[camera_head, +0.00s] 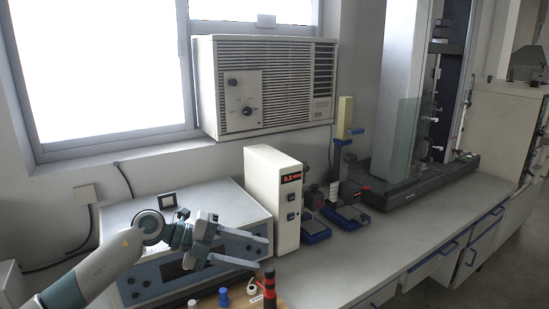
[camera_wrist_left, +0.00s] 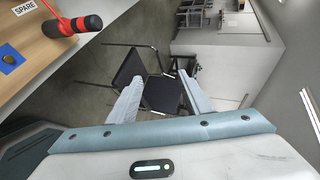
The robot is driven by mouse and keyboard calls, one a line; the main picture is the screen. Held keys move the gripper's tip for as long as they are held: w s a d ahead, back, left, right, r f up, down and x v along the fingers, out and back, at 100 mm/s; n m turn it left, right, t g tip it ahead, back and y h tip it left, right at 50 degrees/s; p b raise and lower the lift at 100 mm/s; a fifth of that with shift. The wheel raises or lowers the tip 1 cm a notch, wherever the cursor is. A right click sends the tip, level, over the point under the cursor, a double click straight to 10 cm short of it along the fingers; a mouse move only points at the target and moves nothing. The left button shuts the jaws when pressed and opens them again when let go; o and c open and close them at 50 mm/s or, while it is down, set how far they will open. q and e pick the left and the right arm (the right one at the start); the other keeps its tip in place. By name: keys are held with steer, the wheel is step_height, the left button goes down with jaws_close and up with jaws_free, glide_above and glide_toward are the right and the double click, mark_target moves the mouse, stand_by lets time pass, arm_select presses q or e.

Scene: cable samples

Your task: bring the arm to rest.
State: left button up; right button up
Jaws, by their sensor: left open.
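My left arm (camera_head: 110,262) comes in from the lower left. Its gripper (camera_head: 262,252) is open and empty, in front of the blue-grey bench instrument. Its two grey fingers point right, above the near end of the bench. In the left wrist view the two fingers (camera_wrist_left: 160,76) stand apart with nothing between them, and chairs and floor show beyond. My right arm and gripper are not in view.
A red and black cylinder (camera_head: 269,288), a blue piece (camera_head: 224,297) and a wooden board (camera_wrist_left: 28,45) are near, below the gripper. A white box with a red display (camera_head: 272,198) stands behind.

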arm_select(q)
steer(key=s+d+r+n+t+h, duration=0.3)
steer(key=d+r+h, duration=0.1)
steer(key=d+h, duration=0.1)
steer(key=a+f+n+t+y, duration=0.5)
steer(key=a+n+t+y, duration=0.2)
steer(key=n, duration=0.4)
steer(key=a+f+n+t+y, duration=0.4)
steer(key=a+n+t+y, duration=0.3)
steer(key=n, duration=0.4)
steer(key=s+a+f+n+g+y, duration=0.45)
steer(key=s+f, duration=0.35)
steer(key=f, duration=0.4)
steer(key=s+a+f+n+g, duration=0.1)
steer(key=s+f+g, duration=0.4)
steer(key=s, duration=0.5)
steer(key=s+a+f+g, duration=0.1)
steer(key=s+f+g, duration=0.1)
steer(key=s+f, duration=0.6)
steer(key=s+a+f+n+g, duration=0.15)
steer(key=s+f+g, duration=0.25)
steer(key=s, duration=0.8)
step_height(320, 180, down, 30)
steer(key=s+g, duration=0.1)
steer(key=s, duration=0.2)
steer(key=s+a+f+m+g, duration=0.1)
steer(key=s+a+f, duration=0.2)
steer(key=s+f, duration=1.2)
steer(key=shift+s+f, duration=0.25)
steer(key=shift+s, duration=0.7)
